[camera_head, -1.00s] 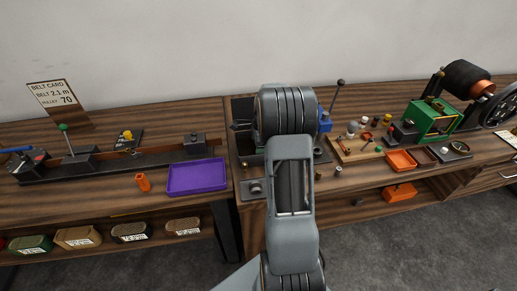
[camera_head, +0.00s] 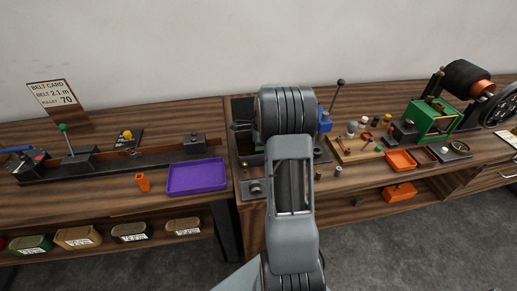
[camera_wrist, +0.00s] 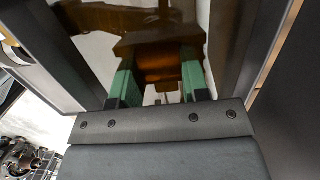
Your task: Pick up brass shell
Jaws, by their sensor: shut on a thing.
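My gripper (camera_wrist: 158,82) shows in the wrist view, its two green-padded fingers on either side of a brown, orange-gleaming piece, the brass shell (camera_wrist: 158,66). The gripper is shut on it. The shell's far end merges with dark brown shapes beyond, so its full outline is hard to tell. In the head view my own arm covers the gripper and the shell.
A purple tray (camera_head: 197,176) lies left of my arm, with an orange cup (camera_head: 143,182) beside it. To the right are a wooden board with small parts (camera_head: 352,150), an orange tray (camera_head: 401,160) and a green dynamo frame (camera_head: 432,120).

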